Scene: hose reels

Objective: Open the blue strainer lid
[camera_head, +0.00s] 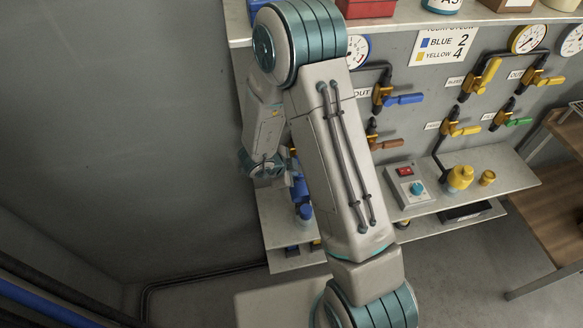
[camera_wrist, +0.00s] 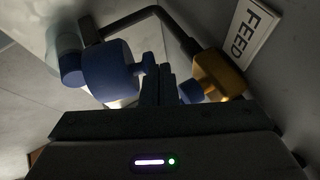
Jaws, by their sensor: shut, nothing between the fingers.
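The blue strainer (camera_wrist: 112,70) is in the upper left of the wrist view. In the head view a blue strainer (camera_head: 302,190) shows partly behind my arm, above the lower shelf. My gripper is mostly hidden there by my arm. I cannot tell whether the lid is open.
A brass valve (camera_wrist: 220,72) with a blue handle is close right of my fingers, beside a FEED label (camera_wrist: 250,30). A dark pipe runs above. In the head view, several valves, gauges, a switch box (camera_head: 411,186) and a yellow strainer (camera_head: 460,178) are at the right.

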